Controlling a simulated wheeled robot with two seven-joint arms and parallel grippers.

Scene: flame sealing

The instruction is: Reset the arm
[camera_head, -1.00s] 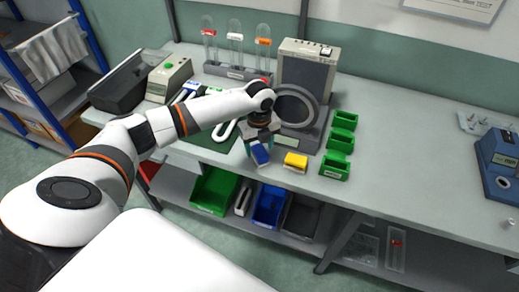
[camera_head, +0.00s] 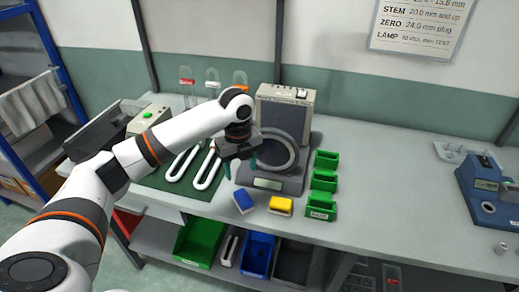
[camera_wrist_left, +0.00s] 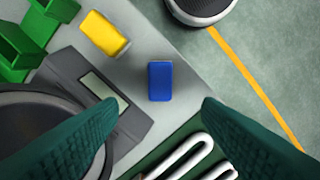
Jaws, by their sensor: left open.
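My left arm reaches in from the left in the head view. My left gripper (camera_head: 240,170) is open and empty, raised in front of the grey machine with the round ring (camera_head: 290,150). In the left wrist view its two green fingers (camera_wrist_left: 160,125) are spread wide with nothing between them. A blue block (camera_head: 243,201) lies on the bench below the gripper, and it shows in the left wrist view (camera_wrist_left: 160,80), apart from the fingers. A yellow block (camera_head: 280,206) sits just right of the blue one. My right gripper is not in view.
Several green bins (camera_head: 322,181) stand right of the machine. White bent tubes (camera_head: 207,166) lie on a green mat (camera_head: 172,187) to the left. A blue device (camera_head: 487,190) stands far right. The bench between is clear.

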